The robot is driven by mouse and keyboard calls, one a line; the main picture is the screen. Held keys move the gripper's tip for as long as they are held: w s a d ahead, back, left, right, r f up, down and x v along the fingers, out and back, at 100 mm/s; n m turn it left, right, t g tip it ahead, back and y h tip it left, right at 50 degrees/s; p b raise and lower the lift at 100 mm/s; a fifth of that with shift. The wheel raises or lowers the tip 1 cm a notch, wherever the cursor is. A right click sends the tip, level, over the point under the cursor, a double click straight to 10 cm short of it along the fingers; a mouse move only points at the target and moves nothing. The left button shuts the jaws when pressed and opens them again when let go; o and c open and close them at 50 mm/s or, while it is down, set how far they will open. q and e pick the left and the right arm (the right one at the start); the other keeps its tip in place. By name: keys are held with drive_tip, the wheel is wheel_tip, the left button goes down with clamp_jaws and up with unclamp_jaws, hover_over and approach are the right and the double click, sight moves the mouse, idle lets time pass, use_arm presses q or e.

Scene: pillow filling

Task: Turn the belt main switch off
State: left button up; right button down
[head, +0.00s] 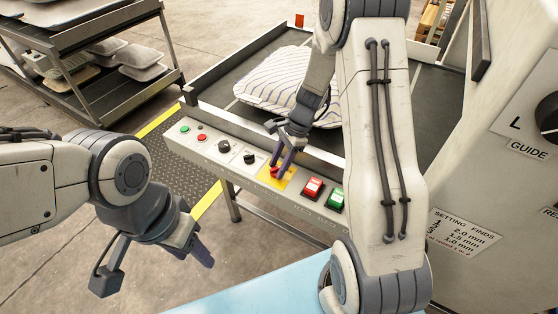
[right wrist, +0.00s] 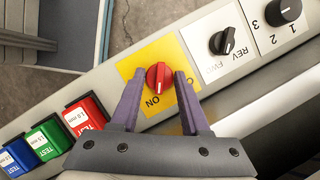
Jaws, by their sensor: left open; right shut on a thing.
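In the head view the yellow plate (head: 284,185) sits on the front control panel, and the knob is partly hidden by my fingers. My right gripper (head: 281,170) is shut on the red knob, with one purple finger on each side, also in the right wrist view (right wrist: 157,82). My left gripper (head: 195,250) hangs open and empty, left of the panel.
The panel (head: 210,158) also carries black knobs (head: 250,158), a red button (head: 312,187) and a green button (head: 336,199). A striped pillow (head: 285,85) lies on the dark belt behind. A light-blue surface (head: 250,290) is in front. A shelf rack (head: 100,95) stands left.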

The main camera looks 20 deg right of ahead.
drive_tip(key=n+p, duration=0.1)
drive_tip(key=n, duration=0.1)
drive_tip(key=n+g+p, duration=0.1)
drive_tip(key=p, duration=0.1)
drive_tip(key=shift+w+r+n+h, duration=0.2)
drive_tip(key=shift+n+h, duration=0.1)
drive_tip(key=shift+n, duration=0.1)
drive_tip(key=n+g+p, duration=0.1)
drive_tip(key=n+p, duration=0.1)
drive_tip(key=n, duration=0.1)
drive_tip(key=shift+a+n+h, duration=0.1)
drive_tip(key=shift+n+h, duration=0.2)
drive_tip(key=n+p, duration=0.1)
drive_tip(key=n, duration=0.1)
drive_tip(key=n+g+h+p, duration=0.1)
drive_tip(key=n, duration=0.1)
drive_tip(key=shift+w+a+f+g, duration=0.1)
drive_tip(key=shift+w+g, duration=0.05)
drive_tip(key=shift+g, duration=0.15)
drive_tip(key=shift+w+a+n+h+p, duration=0.1)
drive_tip(key=shift+n+h+p, duration=0.65)
drive_tip(key=shift+n, duration=1.35)
drive_tip(key=shift+h, duration=0.25)
drive_tip(key=shift+c, duration=2)
unclamp_jaws()
drive_tip(key=shift+f, duration=0.1)
